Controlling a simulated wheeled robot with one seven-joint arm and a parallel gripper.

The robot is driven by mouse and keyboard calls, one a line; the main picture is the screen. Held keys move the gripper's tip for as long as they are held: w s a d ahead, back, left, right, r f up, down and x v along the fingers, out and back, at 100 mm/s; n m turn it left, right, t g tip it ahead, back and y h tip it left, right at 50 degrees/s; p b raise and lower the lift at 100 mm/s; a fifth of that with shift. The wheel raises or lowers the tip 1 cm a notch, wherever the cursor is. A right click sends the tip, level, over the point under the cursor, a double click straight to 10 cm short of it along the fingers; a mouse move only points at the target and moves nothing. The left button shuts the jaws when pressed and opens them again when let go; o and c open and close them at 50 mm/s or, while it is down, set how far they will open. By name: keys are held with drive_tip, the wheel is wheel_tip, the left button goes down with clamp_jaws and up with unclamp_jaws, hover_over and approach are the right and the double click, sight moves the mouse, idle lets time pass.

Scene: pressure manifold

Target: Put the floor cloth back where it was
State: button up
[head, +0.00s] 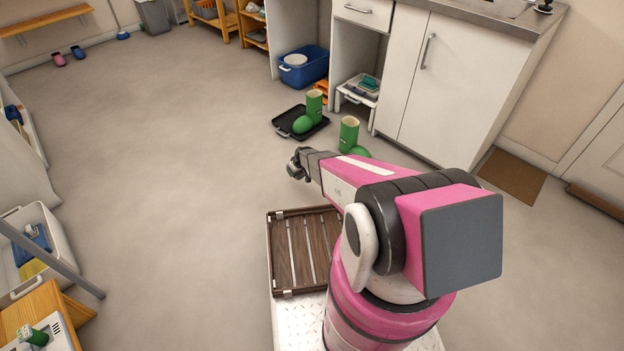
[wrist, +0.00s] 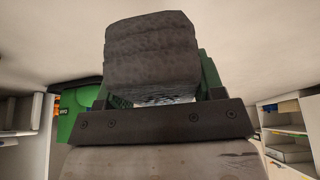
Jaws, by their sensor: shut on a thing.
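My gripper (head: 297,164) is held out over the bare floor, left of the green boots in the head view. In the wrist view a grey, layered block that looks like the folded floor cloth (wrist: 152,50) sits between the fingers, and the gripper is shut on it. The cloth hides much of the fingers and of what lies behind. In the head view the held cloth is too small and dark to make out clearly.
One green boot (head: 314,106) stands on a black tray (head: 287,122); another (head: 349,132) stands on the floor beside it. A blue tub (head: 304,68) and white cabinets (head: 457,90) line the back. A slatted wooden tray (head: 297,252) is by my base. Floor to the left is clear.

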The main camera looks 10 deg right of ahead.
drive_tip(key=w+d+f, duration=0.2)
drive_tip(key=d, duration=0.1)
drive_tip(key=w+d+f, duration=0.2)
drive_tip(key=d+f, duration=0.1)
drive_tip(key=w+d+f, duration=0.2)
drive_tip(key=d, duration=0.2)
drive_tip(key=shift+w+d+f, duration=0.1)
drive_tip(key=shift+w+f, duration=0.05)
drive_tip(key=shift+w, duration=0.05)
wheel_tip(320, 180, down, 2)
drive_tip(key=shift+f, duration=0.1)
drive_tip(key=shift+s+f, duration=0.15)
drive_tip(key=shift+f, duration=0.4)
drive_tip(key=shift+f, duration=0.6)
drive_tip(key=o, duration=1.1)
drive_tip(key=shift+o, duration=0.2)
drive_tip(key=shift+r, duration=0.1)
